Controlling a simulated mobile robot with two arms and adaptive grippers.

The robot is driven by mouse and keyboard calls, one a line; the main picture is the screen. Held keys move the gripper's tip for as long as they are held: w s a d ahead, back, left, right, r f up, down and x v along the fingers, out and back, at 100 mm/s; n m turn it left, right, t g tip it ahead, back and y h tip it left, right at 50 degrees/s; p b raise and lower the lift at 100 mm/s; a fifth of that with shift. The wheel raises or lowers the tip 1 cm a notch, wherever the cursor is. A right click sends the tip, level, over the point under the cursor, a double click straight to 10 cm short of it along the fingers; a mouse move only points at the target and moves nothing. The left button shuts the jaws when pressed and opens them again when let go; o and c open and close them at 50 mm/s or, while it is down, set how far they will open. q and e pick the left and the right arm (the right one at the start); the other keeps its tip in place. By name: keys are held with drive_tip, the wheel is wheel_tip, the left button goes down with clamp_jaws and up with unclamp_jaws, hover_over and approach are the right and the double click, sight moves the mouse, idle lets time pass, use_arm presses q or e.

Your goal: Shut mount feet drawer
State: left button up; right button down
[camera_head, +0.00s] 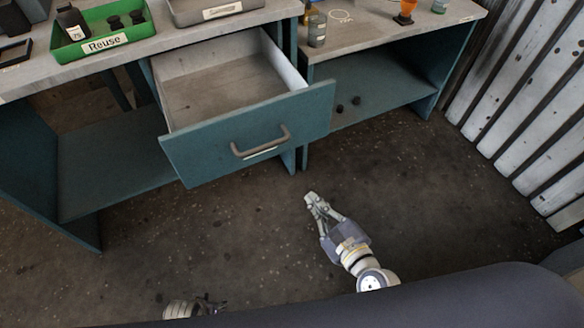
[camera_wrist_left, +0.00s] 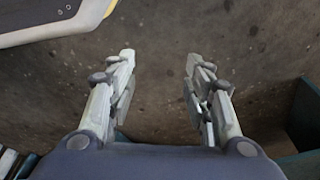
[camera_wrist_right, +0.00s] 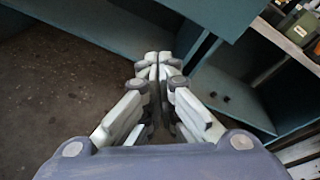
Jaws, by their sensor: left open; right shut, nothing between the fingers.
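The drawer (camera_head: 247,133) is pulled well out of the bench, with a teal front, grey bar handle (camera_head: 262,143) and a pale label under it. Its visible inside looks empty. My right gripper (camera_head: 310,197) is shut and empty, in front of the drawer's right part and apart from it. In the right wrist view its fingertips (camera_wrist_right: 152,58) meet, with teal furniture panels beyond. My left gripper (camera_head: 212,305) is at the bottom edge of the head view, mostly hidden by my body. In the left wrist view its fingers (camera_wrist_left: 160,62) are apart over bare floor.
A green Reuse tray (camera_head: 104,45) with dark parts and a grey labelled tray (camera_head: 225,10) stand on the bench top. Two small dark pieces (camera_head: 348,104) lie on the right bench's lower shelf. A slatted metal wall (camera_head: 530,90) closes the right side. The floor ahead is clear.

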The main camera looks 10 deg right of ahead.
sight(292, 145)
wheel_tip(292, 145, up, 8)
drive_tip(key=s+m+t+b, duration=0.1)
drive_tip(key=m+t+b, duration=0.2)
drive_tip(key=m, duration=0.3)
drive_tip(key=x, duration=1.3)
drive_tip(key=shift+w+a+r+p, duration=0.1)
drive_tip(key=shift+w+a+p, duration=0.2)
drive_tip(key=shift+a, duration=0.1)
use_arm(q)
drive_tip(key=shift+w+f, duration=0.15)
drive_tip(key=shift+f, duration=0.55)
use_arm(e)
drive_tip(key=shift+w, duration=0.1)
use_arm(q)
drive_tip(key=shift+a, duration=0.1)
